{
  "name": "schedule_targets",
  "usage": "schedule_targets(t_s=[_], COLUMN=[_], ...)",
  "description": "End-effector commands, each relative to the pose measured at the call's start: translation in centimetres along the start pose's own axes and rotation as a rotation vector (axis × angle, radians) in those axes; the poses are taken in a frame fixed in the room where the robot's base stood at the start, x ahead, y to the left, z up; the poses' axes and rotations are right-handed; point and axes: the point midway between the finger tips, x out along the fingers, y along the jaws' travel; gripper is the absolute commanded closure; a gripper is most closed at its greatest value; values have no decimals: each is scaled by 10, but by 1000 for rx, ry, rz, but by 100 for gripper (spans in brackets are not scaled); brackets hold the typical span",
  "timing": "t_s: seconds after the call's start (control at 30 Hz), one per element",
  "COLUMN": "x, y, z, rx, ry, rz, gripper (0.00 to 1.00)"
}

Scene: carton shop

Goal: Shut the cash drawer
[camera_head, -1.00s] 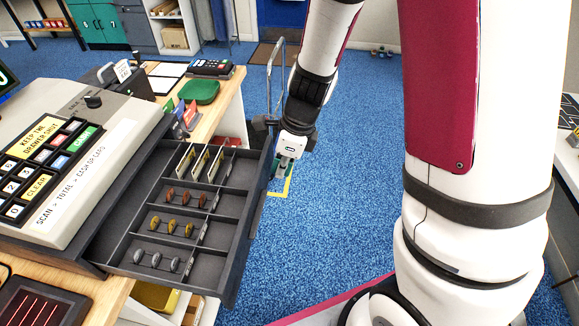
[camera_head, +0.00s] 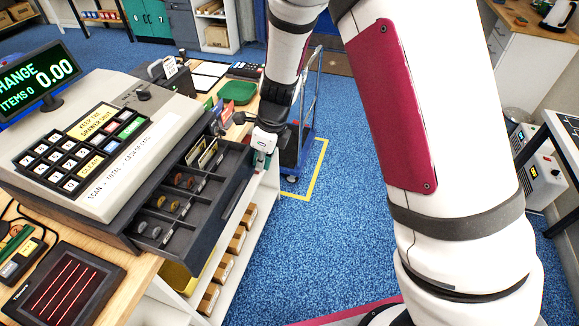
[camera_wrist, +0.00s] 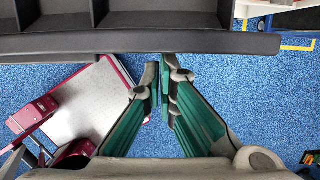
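The cash drawer (camera_head: 232,200) is dark grey and stands partly open below the beige cash register (camera_head: 120,150). Coins and banknotes lie in its compartments. My gripper (camera_head: 259,165) is at the outer side of the drawer's front panel, toward its far end. In the wrist view the drawer's front panel (camera_wrist: 100,43) runs across the top as a dark band. The green-padded fingers of my gripper (camera_wrist: 163,72) come together at the tips just below that band, with nothing seen between them. Whether the tips touch the panel I cannot tell for sure.
A green tray (camera_head: 237,92) and a card terminal (camera_head: 246,70) sit on the counter behind the drawer. A scanner plate (camera_head: 62,285) lies at the near left. Shelves with cartons (camera_head: 222,268) are under the counter.

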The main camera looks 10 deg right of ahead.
Motion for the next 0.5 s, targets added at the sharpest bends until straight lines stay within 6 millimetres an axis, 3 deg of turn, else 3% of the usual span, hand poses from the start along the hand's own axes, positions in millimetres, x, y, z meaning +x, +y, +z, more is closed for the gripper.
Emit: schedule_targets(t_s=[0.03, 0.2, 0.5], x=[4, 16, 30], y=[1, 0, -1], z=[17, 60, 115], rx=[-8, -6, -3], ry=[-1, -2, -2], rz=[-1, -1, -1], gripper=[100, 100, 100])
